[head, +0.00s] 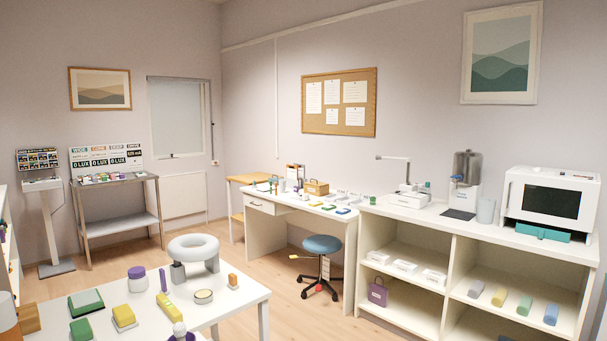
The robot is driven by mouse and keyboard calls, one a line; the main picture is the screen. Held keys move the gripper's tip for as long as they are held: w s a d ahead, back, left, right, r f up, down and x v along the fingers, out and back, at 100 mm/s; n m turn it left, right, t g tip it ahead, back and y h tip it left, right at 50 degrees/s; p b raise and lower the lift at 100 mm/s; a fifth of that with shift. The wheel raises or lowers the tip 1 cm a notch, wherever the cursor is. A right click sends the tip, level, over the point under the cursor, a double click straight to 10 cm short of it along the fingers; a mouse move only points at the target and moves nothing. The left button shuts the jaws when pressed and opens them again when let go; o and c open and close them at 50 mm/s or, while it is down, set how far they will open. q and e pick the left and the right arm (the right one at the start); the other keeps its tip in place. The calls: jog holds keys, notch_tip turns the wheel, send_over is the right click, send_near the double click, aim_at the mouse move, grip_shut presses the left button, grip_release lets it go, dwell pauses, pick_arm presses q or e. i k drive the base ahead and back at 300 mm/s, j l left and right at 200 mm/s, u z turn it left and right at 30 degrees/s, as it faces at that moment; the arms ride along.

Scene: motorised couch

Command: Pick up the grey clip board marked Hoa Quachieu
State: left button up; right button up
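I cannot make out a grey clip board marked Hoa Quachieu for certain. A small upright board-like item (297,171) stands toward the back of the white desk (285,217), too small to read. Several small flat items lie on the same desk, and their markings are also unreadable from here. Neither of my grippers is in the head view.
A white table (235,302) with a white ring-shaped item (193,247) and several coloured items is nearest. A blue stool (322,244) stands before the desk. A white shelf unit (455,235) runs along the right. Wooden floor lies clear between near table and desk.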

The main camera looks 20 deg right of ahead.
aim_at(301, 167)
jog(key=i+l+z, duration=0.1)
jog(key=l, duration=0.25)
jog(key=i+l+z, duration=0.15)
jog(key=l, duration=0.2)
jog(key=i+l+z, duration=0.2)
jog(key=l+z, duration=0.25)
jog(key=i+l+z, duration=0.7)
jog(key=l+z, duration=0.2)
jog(key=i+l+z, duration=0.2)
jog(key=i, duration=0.2)
jog(key=i+l+z, duration=0.2)
jog(key=i, duration=0.2)
jog(key=i+u, duration=0.45)
jog(key=i+l+u, duration=0.1)
jog(key=i+u, duration=0.3)
jog(key=i+j+u, duration=0.2)
jog(key=i+u, duration=0.65)
jog(key=u, duration=0.15)
jog(key=i+l+u, duration=0.1)
jog(key=i+u, duration=0.75)
jog(key=i, duration=1.05)
jog(key=i+u, duration=0.15)
jog(key=i, duration=0.55)
jog(key=i+l+u, duration=0.1)
jog(key=i, duration=0.6)
jog(key=i+z, duration=0.2)
jog(key=i, duration=0.55)
jog(key=i+j+z, duration=0.2)
jog(key=i, duration=0.5)
